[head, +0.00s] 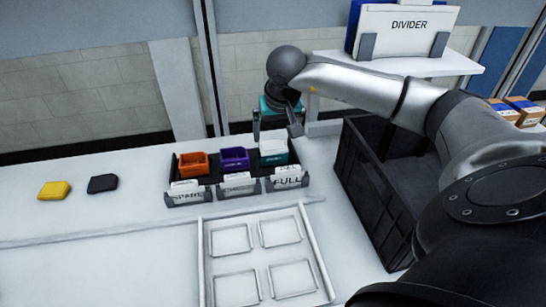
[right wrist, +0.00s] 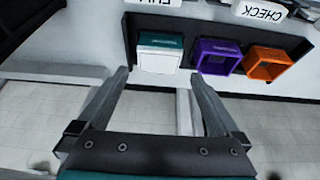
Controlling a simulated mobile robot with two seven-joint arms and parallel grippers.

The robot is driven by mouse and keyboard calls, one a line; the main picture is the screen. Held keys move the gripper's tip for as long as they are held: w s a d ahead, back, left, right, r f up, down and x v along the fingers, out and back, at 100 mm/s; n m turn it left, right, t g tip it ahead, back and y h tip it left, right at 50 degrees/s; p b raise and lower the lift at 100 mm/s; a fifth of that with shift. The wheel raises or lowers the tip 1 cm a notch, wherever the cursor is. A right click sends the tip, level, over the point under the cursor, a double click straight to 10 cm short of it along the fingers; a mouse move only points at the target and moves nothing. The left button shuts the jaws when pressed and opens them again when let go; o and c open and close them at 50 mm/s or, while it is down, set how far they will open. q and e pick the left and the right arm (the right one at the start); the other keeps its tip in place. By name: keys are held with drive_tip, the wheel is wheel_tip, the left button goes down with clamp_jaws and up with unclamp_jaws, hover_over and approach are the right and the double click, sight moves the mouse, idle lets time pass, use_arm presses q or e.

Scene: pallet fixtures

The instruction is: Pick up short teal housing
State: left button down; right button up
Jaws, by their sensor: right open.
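The teal housing (head: 274,158) stands at the right end of a dark rack, with a white upper part or face. In the right wrist view the teal housing (right wrist: 161,41) shows a white face towards the gripper. My right gripper (head: 276,132) is just behind and above it, fingers pointing down. In the right wrist view the open fingers (right wrist: 160,75) have their tips spread either side of the housing's near face, with nothing between them. I cannot tell whether they touch it. My left gripper is not in view.
A purple bin (head: 235,159) and an orange bin (head: 194,164) share the rack (head: 214,178), with labels in front. A white tray (head: 204,262) lies nearer. A black crate (head: 365,205) stands right. Yellow (head: 54,190) and dark (head: 102,184) pieces lie left, with free table around.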

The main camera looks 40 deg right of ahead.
sight(274, 146)
drive_tip(key=shift+b+x, duration=0.6)
drive_tip(key=shift+x, duration=3.35)
drive_tip(key=shift+d, duration=0.1)
drive_tip(key=shift+r, duration=0.1)
drive_tip(key=shift+c, duration=0.2)
drive_tip(key=c, duration=1.1)
